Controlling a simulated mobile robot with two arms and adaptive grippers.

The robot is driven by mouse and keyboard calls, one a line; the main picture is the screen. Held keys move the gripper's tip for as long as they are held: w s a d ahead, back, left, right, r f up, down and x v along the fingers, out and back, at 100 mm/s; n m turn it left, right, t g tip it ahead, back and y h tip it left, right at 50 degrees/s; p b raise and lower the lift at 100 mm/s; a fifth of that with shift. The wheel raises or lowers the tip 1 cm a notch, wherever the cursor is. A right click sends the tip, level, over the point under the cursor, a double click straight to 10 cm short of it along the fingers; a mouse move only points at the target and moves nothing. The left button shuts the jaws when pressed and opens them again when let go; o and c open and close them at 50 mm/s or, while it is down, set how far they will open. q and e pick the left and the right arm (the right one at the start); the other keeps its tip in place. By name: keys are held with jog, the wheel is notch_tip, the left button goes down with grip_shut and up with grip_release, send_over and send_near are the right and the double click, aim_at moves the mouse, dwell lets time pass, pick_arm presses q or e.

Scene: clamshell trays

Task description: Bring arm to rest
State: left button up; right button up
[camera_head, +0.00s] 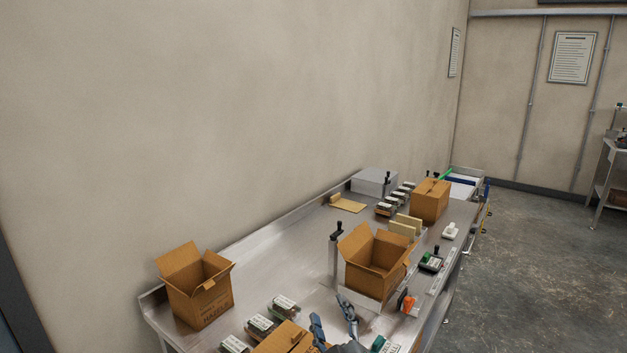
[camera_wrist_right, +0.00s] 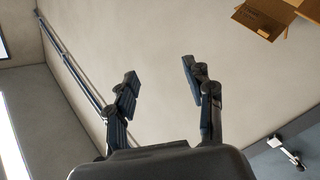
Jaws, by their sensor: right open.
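My right gripper (camera_head: 334,328) shows at the bottom of the head view, above the front part of the metal table (camera_head: 262,258). Its two fingers are apart and nothing is between them. In the right wrist view the gripper (camera_wrist_right: 160,92) is also open and empty, with the plain wall behind it. An open cardboard box (camera_head: 372,268) stands just beyond the gripper in the head view. My left gripper is not in view.
Another open box (camera_head: 200,290) stands at the table's left end. Clamshell trays (camera_head: 284,304) lie near the front. A closed box (camera_head: 430,200) and more trays stand farther back. A black-knobbed post (camera_head: 335,255) rises beside the middle box. The wall borders the table's back.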

jog(key=s+d+f+m+g+h, duration=0.4)
jog(key=s+d+f+m+g, duration=0.35)
jog(key=s+d+f, duration=0.75)
jog(key=s+d+f+g, duration=0.1)
jog(key=s+f+g, duration=0.25)
jog(key=s, duration=0.55)
jog(key=s+d+f+g, duration=0.1)
jog(key=s+f+g, duration=0.25)
jog(key=s, duration=0.55)
notch_tip(320, 180, down, 25)
jog(key=s+g, duration=0.1)
jog(key=g, duration=0.1)
jog(key=s+d+f+g, duration=0.1)
jog(key=s+d+f, duration=0.2)
jog(key=s+f, duration=1.4)
jog(key=shift+f+b, duration=0.2)
jog(key=shift+b, duration=0.2)
